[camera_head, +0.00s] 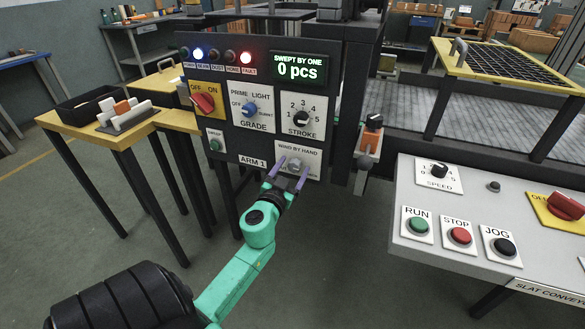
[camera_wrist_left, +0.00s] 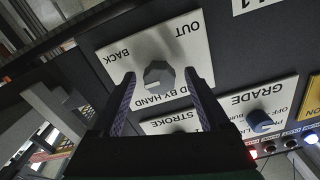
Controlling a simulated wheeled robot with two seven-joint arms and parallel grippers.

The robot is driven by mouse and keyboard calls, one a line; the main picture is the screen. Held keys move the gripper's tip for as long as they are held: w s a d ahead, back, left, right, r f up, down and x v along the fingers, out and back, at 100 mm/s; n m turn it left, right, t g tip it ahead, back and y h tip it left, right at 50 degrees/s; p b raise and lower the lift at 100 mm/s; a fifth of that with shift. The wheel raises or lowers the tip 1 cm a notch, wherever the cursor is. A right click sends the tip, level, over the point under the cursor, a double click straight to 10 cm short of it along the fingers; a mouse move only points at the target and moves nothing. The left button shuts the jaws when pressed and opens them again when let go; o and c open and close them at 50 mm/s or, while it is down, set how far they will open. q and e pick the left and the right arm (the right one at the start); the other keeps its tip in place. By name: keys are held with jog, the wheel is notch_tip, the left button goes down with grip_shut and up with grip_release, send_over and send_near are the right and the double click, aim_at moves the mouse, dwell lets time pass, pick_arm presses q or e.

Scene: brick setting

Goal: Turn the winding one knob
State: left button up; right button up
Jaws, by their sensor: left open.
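The hand-winding knob (camera_wrist_left: 158,76) is a grey faceted knob on a white plate (camera_wrist_left: 118,62) marked BACK, OUT and a partly covered "BY HAND", upside down in the left wrist view. In the head view the same plate (camera_head: 311,157) sits low on the dark control panel, right of the ARM 1 label. My left gripper (camera_head: 291,169) is open in front of it, with its purple fingers on either side of the knob. In the left wrist view a gap shows between each finger and the knob; contact cannot be told. My right gripper is not in view.
The panel (camera_head: 215,90) also carries a blue GRADE knob (camera_head: 250,109), a black STROKE knob (camera_head: 301,118), a red OFF/ON switch (camera_head: 203,102) and a display (camera_head: 297,66) reading 0 pcs. A lever-like orange part (camera_head: 368,140) stands right of the panel. A grey conveyor console (camera_head: 455,200) is at right.

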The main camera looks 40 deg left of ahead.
pick_arm(q)
grip_shut()
